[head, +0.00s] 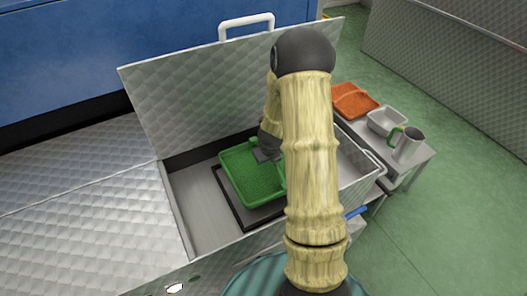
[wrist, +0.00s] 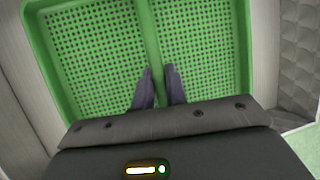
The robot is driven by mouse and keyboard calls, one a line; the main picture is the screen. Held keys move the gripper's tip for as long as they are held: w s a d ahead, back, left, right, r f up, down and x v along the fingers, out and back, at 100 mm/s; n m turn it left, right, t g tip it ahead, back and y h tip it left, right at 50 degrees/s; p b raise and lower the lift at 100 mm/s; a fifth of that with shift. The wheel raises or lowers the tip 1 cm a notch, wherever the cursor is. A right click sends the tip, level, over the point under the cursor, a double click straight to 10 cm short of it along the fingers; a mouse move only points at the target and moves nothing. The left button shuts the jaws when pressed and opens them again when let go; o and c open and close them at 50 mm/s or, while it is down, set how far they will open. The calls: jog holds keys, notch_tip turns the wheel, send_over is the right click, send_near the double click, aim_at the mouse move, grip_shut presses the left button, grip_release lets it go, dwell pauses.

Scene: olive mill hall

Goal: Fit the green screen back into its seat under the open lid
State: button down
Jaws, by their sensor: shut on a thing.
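The green screen (head: 245,180) is a shallow perforated tray with a raised rim and a middle rib. It is in the opened compartment, over a dark rectangular seat (head: 237,214) whose edge shows along its left and near sides. I cannot tell whether it touches the seat. My gripper (wrist: 158,88) is shut on the middle rib of the screen, which fills the wrist view (wrist: 92,50). In the head view my arm hides the screen's right part. The quilted metal lid (head: 200,95) stands open behind, with a white handle (head: 246,24) on top.
A side table at the right holds an orange tray (head: 352,101), a white-grey bin (head: 387,121) and a metal jug (head: 408,146) with a green handle. Closed quilted panels (head: 85,225) lie left of the opening. Green floor (head: 425,235) is free at the right.

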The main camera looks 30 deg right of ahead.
aim_at(269, 166)
jog(key=shift+w+f, duration=0.1)
jog(key=shift+w, duration=0.2)
jog(key=shift+f+b, duration=2.35)
jog(key=shift+f, duration=0.55)
jog(key=shift+f+b, duration=1.3)
jog(key=shift+f, duration=0.2)
jog(key=c, duration=1.3)
grip_release()
jog(key=shift+s, duration=0.15)
jog(key=shift+c, duration=0.2)
jog(key=shift+r, duration=0.1)
